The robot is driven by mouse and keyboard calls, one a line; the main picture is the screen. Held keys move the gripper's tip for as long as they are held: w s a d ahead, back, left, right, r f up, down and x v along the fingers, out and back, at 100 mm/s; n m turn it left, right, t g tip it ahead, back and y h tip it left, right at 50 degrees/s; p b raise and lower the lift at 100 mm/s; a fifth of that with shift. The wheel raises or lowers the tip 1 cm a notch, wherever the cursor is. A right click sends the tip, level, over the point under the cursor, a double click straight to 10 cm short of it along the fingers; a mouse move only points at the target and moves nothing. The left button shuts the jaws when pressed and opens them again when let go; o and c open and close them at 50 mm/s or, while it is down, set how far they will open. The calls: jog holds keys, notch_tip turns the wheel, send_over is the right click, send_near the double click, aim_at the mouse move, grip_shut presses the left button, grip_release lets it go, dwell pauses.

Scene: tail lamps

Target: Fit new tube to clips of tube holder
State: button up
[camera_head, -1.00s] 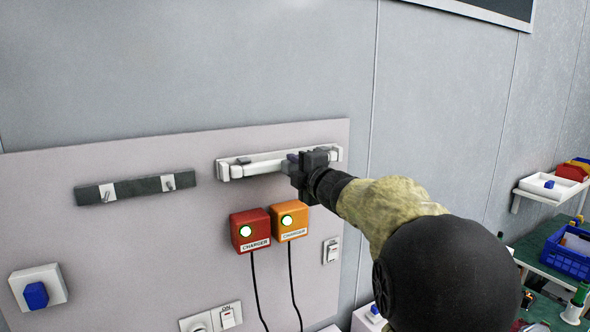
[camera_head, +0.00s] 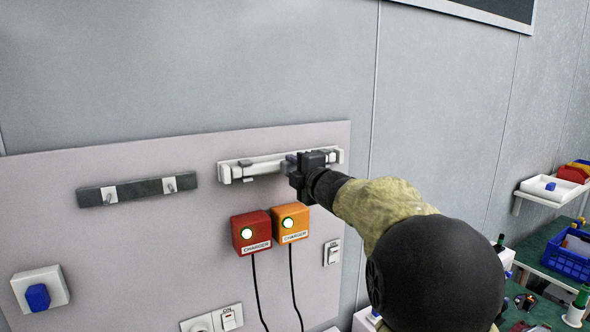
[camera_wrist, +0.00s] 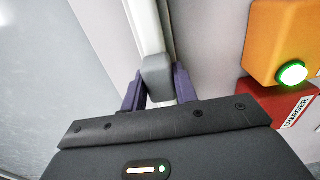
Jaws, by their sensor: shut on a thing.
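The white tube holder (camera_head: 227,171) is fixed on the upper part of the pale wall panel. A white tube (camera_head: 265,165) lies along its front. It runs away from my gripper in the wrist view (camera_wrist: 146,28). My gripper (camera_head: 294,163) is at the right part of the holder. In the wrist view its purple fingers (camera_wrist: 160,90) are shut on a grey block-shaped part (camera_wrist: 157,76) in line with the tube. Whether the tube sits in the clips cannot be told, because my gripper hides part of the right side.
A red charger box (camera_head: 251,232) and an orange charger box (camera_head: 291,222) with lit green lamps are just below the holder, with cables hanging. A dark rail with two pegs (camera_head: 137,189) is to the left. A wall switch (camera_head: 332,252) is lower right.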

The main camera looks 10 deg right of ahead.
jog(key=o, duration=1.1)
jog(key=shift+c, duration=0.2)
jog(key=shift+s+d+f+b, duration=0.1)
jog(key=shift+s+d+b, duration=0.2)
jog(key=shift+s, duration=0.25)
jog(key=b+v, duration=0.4)
jog(key=v, duration=1.2)
jog(key=shift+s+a, duration=0.1)
